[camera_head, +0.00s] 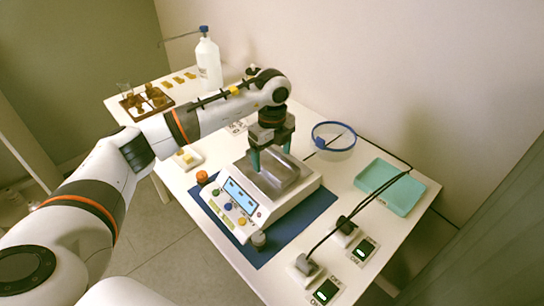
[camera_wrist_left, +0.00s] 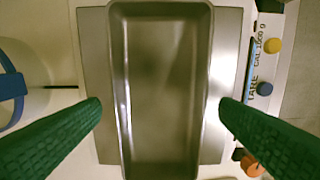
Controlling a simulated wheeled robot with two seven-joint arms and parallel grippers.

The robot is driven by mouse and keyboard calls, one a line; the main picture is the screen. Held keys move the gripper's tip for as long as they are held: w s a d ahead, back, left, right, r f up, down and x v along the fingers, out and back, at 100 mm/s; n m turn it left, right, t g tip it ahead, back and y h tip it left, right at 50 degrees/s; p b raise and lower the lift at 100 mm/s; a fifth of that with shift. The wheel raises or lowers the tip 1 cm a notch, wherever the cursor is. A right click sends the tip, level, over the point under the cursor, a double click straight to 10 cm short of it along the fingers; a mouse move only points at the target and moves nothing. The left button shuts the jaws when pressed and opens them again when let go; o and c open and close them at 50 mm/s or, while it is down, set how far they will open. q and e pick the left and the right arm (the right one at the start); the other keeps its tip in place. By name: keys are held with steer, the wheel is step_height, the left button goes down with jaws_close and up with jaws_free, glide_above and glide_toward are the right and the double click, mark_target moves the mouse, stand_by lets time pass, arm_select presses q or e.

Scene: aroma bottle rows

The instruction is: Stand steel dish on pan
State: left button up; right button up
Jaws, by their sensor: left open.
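The steel dish (camera_head: 284,173) is a long, shallow, rectangular metal tray. It rests on the flat square pan (camera_wrist_left: 231,70) of the white balance (camera_head: 283,206), roughly in its middle; the wrist view shows the dish (camera_wrist_left: 162,80) nearly parallel to the pan's edges. My left gripper (camera_head: 270,157) points down over the dish. Its two green fingers are open, one on each side of the dish, with small gaps in the left wrist view (camera_wrist_left: 161,104). Finger height against the rim is hard to tell. The dish's near end is cut off there. My right gripper is not in view.
The balance stands on a blue mat (camera_head: 291,237). A blue-rimmed round container (camera_head: 333,137) is behind it, a teal tray (camera_head: 399,189) to the right. Plugs with black cables and switches (camera_head: 327,291) are front right. A bottle (camera_head: 208,63) and wooden rack (camera_head: 148,101) stand back left.

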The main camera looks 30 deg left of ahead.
mark_target(272, 166)
arm_select(q)
step_height(272, 166, up, 11)
stand_by(0.3)
steer(key=shift+f, duration=0.15)
stand_by(0.3)
